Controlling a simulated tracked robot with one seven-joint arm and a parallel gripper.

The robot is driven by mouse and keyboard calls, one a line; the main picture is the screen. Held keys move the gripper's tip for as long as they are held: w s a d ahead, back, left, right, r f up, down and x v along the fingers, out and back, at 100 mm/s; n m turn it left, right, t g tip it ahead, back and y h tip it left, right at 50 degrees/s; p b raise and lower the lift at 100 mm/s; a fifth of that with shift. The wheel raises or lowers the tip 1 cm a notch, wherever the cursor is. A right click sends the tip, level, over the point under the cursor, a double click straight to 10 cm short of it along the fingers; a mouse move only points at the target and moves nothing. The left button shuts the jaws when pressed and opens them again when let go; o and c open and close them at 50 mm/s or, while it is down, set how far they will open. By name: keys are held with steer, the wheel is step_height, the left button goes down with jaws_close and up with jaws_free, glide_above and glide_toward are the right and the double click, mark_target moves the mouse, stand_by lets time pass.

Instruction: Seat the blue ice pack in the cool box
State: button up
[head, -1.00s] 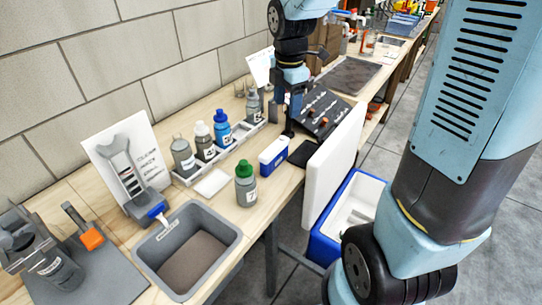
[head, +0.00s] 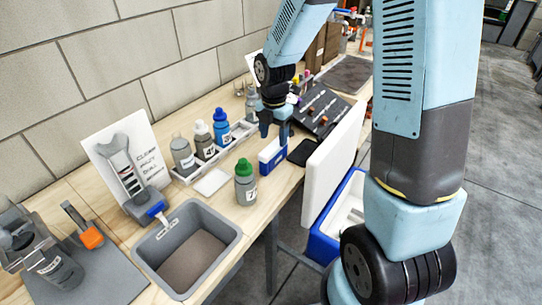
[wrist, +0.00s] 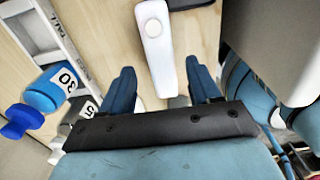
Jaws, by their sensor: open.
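The ice pack (head: 270,157), a blue block with a white top, stands on the wooden bench near its front edge. In the wrist view its white top (wrist: 155,45) with a round cap lies ahead of and between my fingers. My gripper (head: 275,130) is open and empty, pointing down just above the ice pack. Its two blue fingers also show in the wrist view (wrist: 160,68). I cannot tell whether they touch the pack. The cool box (head: 322,247), blue with a white interior, stands below the bench front with its white lid (head: 333,150) raised. My arm hides part of it.
A green-capped bottle (head: 246,187) stands left of the ice pack. A tray of several bottles (head: 238,137) lies behind. A dark flat pad (head: 302,153) lies to the right. A grey bin (head: 187,287) sits at the front left. The raised lid stands close to the bench edge.

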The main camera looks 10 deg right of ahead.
mark_target(274, 145)
steer(key=shift+f, duration=2.75)
jaws_close()
